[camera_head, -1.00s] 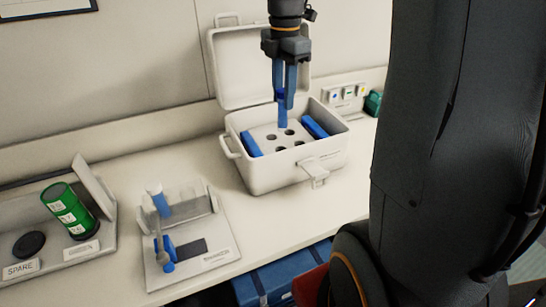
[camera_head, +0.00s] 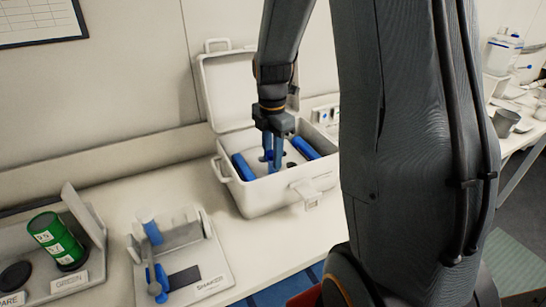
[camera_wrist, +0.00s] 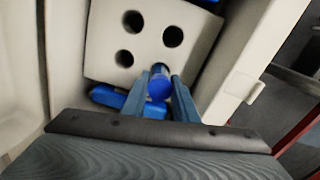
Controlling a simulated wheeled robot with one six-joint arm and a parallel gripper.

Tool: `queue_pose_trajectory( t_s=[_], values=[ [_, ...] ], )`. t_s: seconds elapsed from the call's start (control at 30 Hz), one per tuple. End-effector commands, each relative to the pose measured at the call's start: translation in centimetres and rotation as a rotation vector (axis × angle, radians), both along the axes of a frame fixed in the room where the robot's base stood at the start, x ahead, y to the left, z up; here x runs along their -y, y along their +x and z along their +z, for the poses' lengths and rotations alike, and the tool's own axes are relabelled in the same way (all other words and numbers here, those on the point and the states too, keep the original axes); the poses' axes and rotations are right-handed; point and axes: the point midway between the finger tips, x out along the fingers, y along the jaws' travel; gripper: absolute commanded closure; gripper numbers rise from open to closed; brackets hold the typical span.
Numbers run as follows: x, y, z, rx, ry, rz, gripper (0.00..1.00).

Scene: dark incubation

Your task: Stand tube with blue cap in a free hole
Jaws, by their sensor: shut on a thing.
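My gripper (camera_head: 270,154) is lowered inside the open white box (camera_head: 262,202). In the wrist view my gripper (camera_wrist: 164,92) is shut on the tube with the blue cap (camera_wrist: 158,88), with one finger on each side. The tube points down at the pale holed block (camera_wrist: 103,35). Three dark holes (camera_wrist: 133,21), (camera_wrist: 172,36) and (camera_wrist: 124,58) show empty. The tube's lower end lies where it covers another part of the block; I cannot tell whether it is inside a hole.
Blue packs (camera_head: 243,167) and (camera_head: 315,142) lie along the box's inner sides. The raised lid (camera_head: 236,88) stands behind. A shaker stand (camera_head: 208,270) with blue parts and a green canister (camera_head: 57,238) are to the left on the bench.

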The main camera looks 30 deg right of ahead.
Motion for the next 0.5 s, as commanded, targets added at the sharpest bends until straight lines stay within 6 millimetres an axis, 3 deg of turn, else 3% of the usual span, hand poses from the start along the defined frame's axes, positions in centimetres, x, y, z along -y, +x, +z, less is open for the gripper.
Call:
queue_pose_trajectory(
  t_s=[0.13,0.5],
  values=[
    [-0.01,-0.05,-1.08,-0.001,0.000,0.000,1.00],
    [0.00,0.02,-1.44,0.001,0.000,0.000,1.00]
  ],
)
